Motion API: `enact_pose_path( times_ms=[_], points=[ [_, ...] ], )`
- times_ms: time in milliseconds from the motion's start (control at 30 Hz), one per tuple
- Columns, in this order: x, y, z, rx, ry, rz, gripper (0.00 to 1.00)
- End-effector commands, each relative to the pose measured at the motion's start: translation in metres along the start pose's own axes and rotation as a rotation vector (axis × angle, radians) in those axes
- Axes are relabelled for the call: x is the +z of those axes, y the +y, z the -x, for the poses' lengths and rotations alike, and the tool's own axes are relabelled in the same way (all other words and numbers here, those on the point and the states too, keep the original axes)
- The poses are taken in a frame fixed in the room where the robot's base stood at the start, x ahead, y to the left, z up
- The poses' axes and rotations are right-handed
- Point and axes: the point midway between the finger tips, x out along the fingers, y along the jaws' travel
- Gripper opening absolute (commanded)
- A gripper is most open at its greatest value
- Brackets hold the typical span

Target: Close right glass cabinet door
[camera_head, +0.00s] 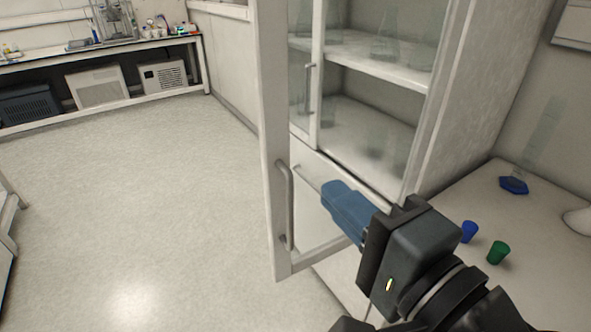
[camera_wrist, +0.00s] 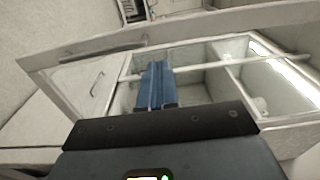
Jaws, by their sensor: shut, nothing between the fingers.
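The right glass cabinet door (camera_head: 270,130) stands swung open toward me, its white frame seen at a steep angle, with a vertical bar handle (camera_head: 284,205) on its outer side. My gripper (camera_head: 332,195) has blue fingers that are shut and empty. It is on the inner side of the open door, near the lower glass, to the right of the handle. Whether the fingers touch the glass I cannot tell. In the wrist view the blue fingers (camera_wrist: 157,85) point toward a pale frame with glass. The left cabinet door (camera_head: 314,85) has its own handle (camera_head: 309,88) and looks shut.
Cabinet shelves (camera_head: 375,68) hold clear glassware. On the right, a white counter (camera_head: 535,235) bears a blue cup (camera_head: 468,231), a green cup (camera_head: 498,252) and a blue-based cylinder (camera_head: 513,185). The floor (camera_head: 130,210) at left is free. A bench (camera_head: 100,107) stands at the back.

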Motion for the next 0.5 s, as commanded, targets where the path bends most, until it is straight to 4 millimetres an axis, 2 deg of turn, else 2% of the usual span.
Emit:
enact_pose_path(
  times_ms=[33,167,300,500],
  points=[
    [0.0,0.004,-0.005,-0.004,0.0,0.004,0.0],
    [0.0,0.0,-0.018,-0.002,0.002,0.003,0.0],
    [0.0,-0.003,-0.047,-0.001,0.002,0.003,0.0],
    [0.0,-0.003,-0.081,0.0,0.002,0.001,0.0]
  ],
)
